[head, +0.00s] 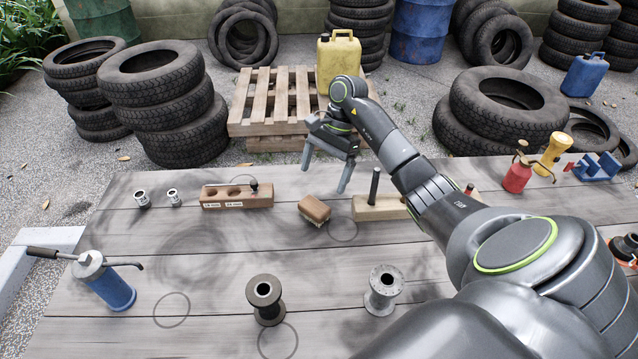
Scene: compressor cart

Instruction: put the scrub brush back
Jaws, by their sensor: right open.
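The scrub brush (314,208) is a small brown wooden block with a pale underside. It lies slightly tilted on the grey plank table (215,262), near the middle, partly over a thin dark circle outline (343,231) on the planks. My right gripper (324,179) reaches in from the right and hangs above and just behind the brush. Its two fingers point down, spread apart, with nothing between them. I cannot see it touching the brush. My left gripper does not show.
A wooden socket holder (237,195) stands left of the brush; two loose sockets (143,199) lie beyond. A wooden block with upright pegs (378,208) stands right, partly behind my arm. Two spools (265,299) and a blue oil can (108,286) stand in front. Other circle outlines (171,310) are empty.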

